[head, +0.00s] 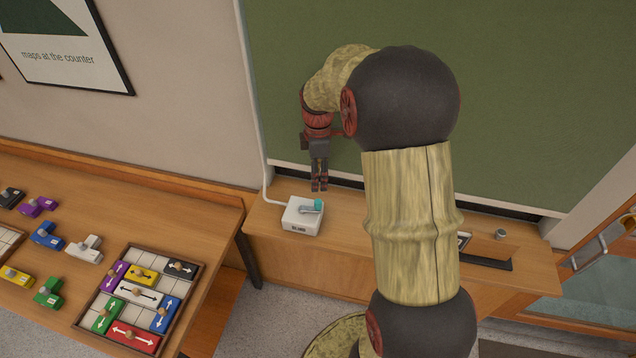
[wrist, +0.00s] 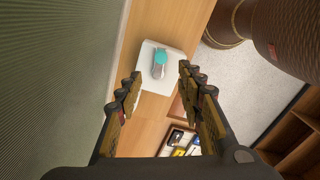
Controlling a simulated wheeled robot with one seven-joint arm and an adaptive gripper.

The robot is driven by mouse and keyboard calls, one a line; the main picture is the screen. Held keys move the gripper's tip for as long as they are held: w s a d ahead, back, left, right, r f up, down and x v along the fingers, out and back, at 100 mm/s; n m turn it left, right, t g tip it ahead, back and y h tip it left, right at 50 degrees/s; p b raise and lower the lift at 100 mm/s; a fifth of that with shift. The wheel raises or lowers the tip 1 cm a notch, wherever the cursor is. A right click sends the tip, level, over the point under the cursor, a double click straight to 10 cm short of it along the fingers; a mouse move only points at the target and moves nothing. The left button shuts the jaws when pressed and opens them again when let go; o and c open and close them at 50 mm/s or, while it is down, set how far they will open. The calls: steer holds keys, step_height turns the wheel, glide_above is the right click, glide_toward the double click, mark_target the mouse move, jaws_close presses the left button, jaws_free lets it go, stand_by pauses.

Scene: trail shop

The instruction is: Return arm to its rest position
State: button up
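My gripper (head: 319,188) hangs pointing down above the wooden counter under the green board in the head view. In the wrist view my gripper (wrist: 158,88) has its two fingers spread apart with nothing between them, so it is open. My arm is raised and bent, with the upper links filling the middle of the head view. A white box (head: 302,216) with a grey and teal lever on top stands on the counter just below and left of the gripper. The white box also shows beyond the fingertips in the wrist view (wrist: 148,78).
A wooden table (head: 205,200) at left holds a puzzle tray (head: 187,303) with coloured sliding blocks, and several loose blocks lie beside it. The green board (head: 300,60) rises behind the arm.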

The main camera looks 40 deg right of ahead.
stand_by(0.6)
steer(key=s+a+r+m+t+b, duration=0.3)
steer(key=s+a+m+b, duration=0.8)
steer(key=s+a, duration=0.9)
steer(key=a+t+b, duration=0.2)
steer(key=b, duration=0.1)
steer(key=shift+s+r+m+t, duration=0.15)
steer(key=shift+m+t, duration=0.15)
steer(key=shift+m, duration=0.1)
steer(key=shift+a, duration=0.15)
steer(key=shift+c, duration=1)
steer(key=shift+a, duration=0.1)
